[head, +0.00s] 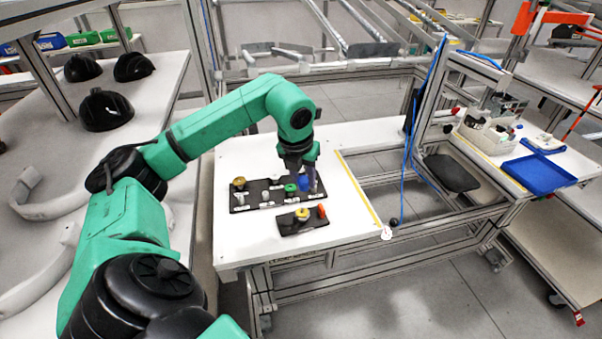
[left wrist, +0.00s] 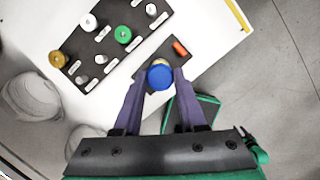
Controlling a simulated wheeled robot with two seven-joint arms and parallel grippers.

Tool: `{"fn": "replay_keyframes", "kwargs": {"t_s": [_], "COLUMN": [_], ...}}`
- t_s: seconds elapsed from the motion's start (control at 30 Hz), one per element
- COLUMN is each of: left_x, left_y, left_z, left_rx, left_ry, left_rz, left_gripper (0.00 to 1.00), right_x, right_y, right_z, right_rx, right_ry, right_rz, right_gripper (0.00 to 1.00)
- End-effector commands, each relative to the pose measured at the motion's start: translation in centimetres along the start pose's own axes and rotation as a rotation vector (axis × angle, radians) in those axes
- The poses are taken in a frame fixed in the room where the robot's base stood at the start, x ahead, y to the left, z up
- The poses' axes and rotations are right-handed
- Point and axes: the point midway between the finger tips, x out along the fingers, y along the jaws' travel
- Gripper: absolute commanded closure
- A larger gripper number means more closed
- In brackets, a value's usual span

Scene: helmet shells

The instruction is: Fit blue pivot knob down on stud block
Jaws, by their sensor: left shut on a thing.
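My left gripper (head: 304,186) is shut on the blue knob (left wrist: 160,77), which sits between the purple fingertips; the knob also shows in the head view (head: 304,182). The small black block (head: 290,227), probably the stud block, lies at the table's front and shows in the left wrist view (left wrist: 147,72). It carries a yellow piece (head: 302,214) and an orange piece (head: 322,211). In the left wrist view the blue knob partly covers the yellow piece. The knob appears held above the table; its exact height is unclear. My right gripper is out of view.
A long black board (head: 240,207) behind the block holds a yellow knob (head: 239,183), a green knob (head: 290,188) and several white and grey pieces. The white table (head: 240,247) is bare around them. A yellow strip (head: 358,190) marks its right edge.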

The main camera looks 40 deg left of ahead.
Motion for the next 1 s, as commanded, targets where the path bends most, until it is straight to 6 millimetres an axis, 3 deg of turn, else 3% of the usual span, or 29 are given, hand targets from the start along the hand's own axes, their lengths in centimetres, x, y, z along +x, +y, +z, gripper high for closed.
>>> {"fn": "replay_keyframes", "kwargs": {"t_s": [0.17,0.4,0.6,1.0], "left_x": [0.6,3.2,5.3,5.5], "left_y": [0.0,0.0,0.0,0.0], "left_z": [-0.2,-0.9,-1.5,-1.6], "left_rx": [-0.001,-0.001,-0.001,-0.001], "left_ry": [0.000,0.000,0.001,0.000], "left_rz": [0.000,0.001,0.001,0.001], "left_gripper": [1.00,1.00,1.00,1.00], "right_x": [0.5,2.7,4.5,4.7], "right_y": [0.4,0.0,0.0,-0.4], "right_z": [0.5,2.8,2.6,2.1], "right_rx": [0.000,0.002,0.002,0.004], "right_ry": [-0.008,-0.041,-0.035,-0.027], "right_rz": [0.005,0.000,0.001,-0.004], "right_gripper": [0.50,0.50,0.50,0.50]}}
